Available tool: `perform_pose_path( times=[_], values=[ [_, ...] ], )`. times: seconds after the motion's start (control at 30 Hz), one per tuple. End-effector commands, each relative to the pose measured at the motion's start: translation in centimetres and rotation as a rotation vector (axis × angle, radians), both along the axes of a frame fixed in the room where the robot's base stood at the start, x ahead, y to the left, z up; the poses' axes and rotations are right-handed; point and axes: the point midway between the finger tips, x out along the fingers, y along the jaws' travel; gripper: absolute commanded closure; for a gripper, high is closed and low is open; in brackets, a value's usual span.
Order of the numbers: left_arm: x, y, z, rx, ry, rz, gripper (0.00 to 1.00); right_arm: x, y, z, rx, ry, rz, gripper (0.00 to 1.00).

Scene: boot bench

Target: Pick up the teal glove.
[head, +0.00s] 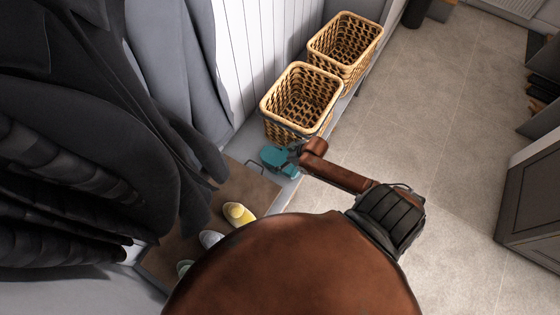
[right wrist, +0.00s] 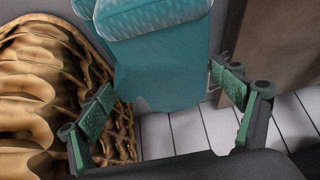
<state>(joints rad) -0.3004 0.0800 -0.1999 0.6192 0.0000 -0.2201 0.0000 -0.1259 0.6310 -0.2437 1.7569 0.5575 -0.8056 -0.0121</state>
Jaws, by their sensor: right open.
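The teal glove (head: 274,157) lies on the bench beside the front wicker basket, partly covered by my right gripper in the head view. In the right wrist view the glove (right wrist: 160,72) fills the upper middle, with a paler patterned part at the top. My right gripper (head: 294,154) is open at the glove. In the right wrist view its two green-padded fingers (right wrist: 162,88) stand apart, one on each side of the glove's near end. I cannot tell whether they touch it. My left gripper is not in view.
Two wicker baskets (head: 303,92) (head: 374,31) stand in a row behind the glove. A brown mat or board (head: 248,186) with yellow and grey shoes (head: 238,213) lies to the near side. Dark coats (head: 70,130) hang at the left. The floor (head: 440,120) at the right is clear.

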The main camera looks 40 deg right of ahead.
Motion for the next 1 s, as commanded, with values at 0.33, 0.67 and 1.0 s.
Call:
perform_pose_path(
  times=[0.33,0.67,1.0],
  values=[
    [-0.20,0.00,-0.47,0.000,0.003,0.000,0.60,0.78,0.20,-1.18,-0.001,-0.001,-0.001,0.14],
    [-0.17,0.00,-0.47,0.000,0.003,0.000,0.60,0.76,0.18,-1.18,-0.001,0.000,-0.001,0.33],
    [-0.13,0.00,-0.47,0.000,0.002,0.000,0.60,0.76,0.18,-1.18,-0.001,0.000,-0.001,0.43]
  ],
)
